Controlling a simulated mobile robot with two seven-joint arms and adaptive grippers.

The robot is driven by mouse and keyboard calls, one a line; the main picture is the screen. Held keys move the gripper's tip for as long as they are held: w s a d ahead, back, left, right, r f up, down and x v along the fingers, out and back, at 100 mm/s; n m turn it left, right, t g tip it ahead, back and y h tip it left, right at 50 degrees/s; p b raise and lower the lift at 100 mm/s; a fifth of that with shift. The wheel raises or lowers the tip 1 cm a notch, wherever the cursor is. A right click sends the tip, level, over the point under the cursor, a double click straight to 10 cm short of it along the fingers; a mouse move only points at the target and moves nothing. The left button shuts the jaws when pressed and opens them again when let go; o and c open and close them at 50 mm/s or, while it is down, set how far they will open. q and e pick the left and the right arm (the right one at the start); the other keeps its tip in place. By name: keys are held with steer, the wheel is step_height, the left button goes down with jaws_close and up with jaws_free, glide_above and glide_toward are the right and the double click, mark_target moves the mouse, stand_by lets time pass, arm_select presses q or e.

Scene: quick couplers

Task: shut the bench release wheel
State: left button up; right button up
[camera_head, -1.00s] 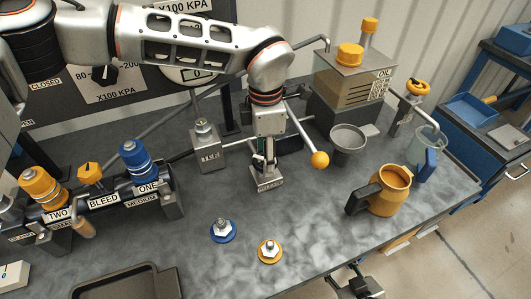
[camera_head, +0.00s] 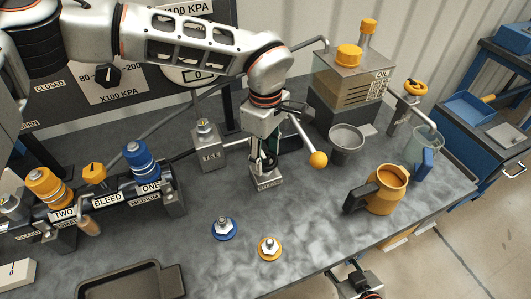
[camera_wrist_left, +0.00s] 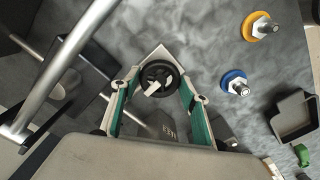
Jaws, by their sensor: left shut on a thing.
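The bench release wheel (camera_wrist_left: 158,78) is a small black spoked wheel with a pale bar on it, in the left wrist view. It sits on a small metal block (camera_head: 267,181) on the bench in the head view, where the wheel is mostly hidden by my gripper. My left gripper (camera_head: 264,160) points down over the block. Its green-padded fingers (camera_wrist_left: 155,95) are on either side of the wheel and shut on it. My right gripper (camera_head: 358,284) shows only partly at the bottom of the head view, beyond the bench's front edge; its fingers are unclear.
A lever with an orange ball (camera_head: 318,159) stands close right of my left gripper. A gauge block (camera_head: 208,147) is close left. A grey funnel (camera_head: 346,138), yellow jug (camera_head: 387,190), blue coupler (camera_head: 224,229) and yellow coupler (camera_head: 270,248) stand around.

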mark_target(265, 159)
arm_select(q)
steer(key=shift+r+m, duration=0.1)
steer(key=shift+m, duration=0.2)
steer(key=o, duration=1.1)
step_height(265, 159, up, 12)
steer(key=shift+f, duration=0.1)
stand_by(0.5)
